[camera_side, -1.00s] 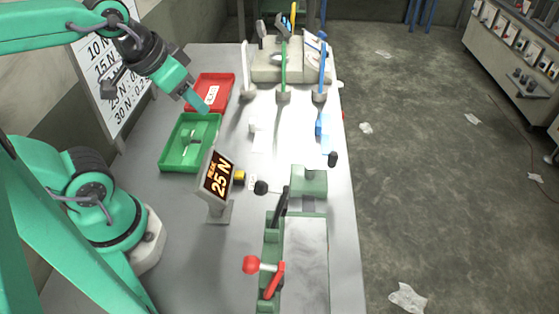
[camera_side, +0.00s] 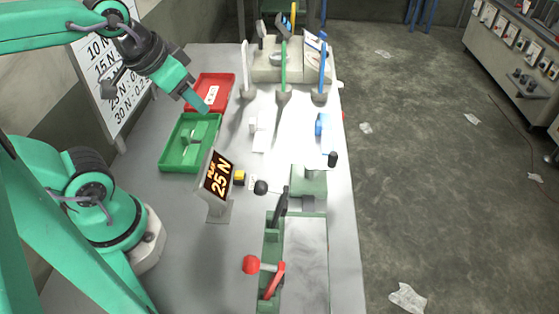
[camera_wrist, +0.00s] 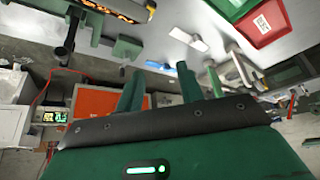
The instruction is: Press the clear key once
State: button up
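My gripper (camera_side: 197,102) is at the upper left of the side view, in the air near the red and green trays. In the wrist view its two green fingers (camera_wrist: 160,85) stand apart with nothing seen between them. A tilted display (camera_side: 216,177) reads "25 N" in orange, with a small line above it that I cannot read surely. A small yellow and black key (camera_side: 239,178) sits just right of the display, with a small white label (camera_side: 252,183) beside it. No lettering for "clear" is legible. My gripper is well apart from the key.
A green tray (camera_side: 168,158) and red tray (camera_side: 226,78) lie left. White, green (camera_side: 284,68) and blue (camera_side: 322,68) upright rods stand at the back. A green machine with a black lever (camera_side: 280,205) and red-knobbed handle (camera_side: 251,264) is in front. A sign (camera_side: 108,75) leans left.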

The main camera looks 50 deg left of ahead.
grip_shut()
dwell(1.5)
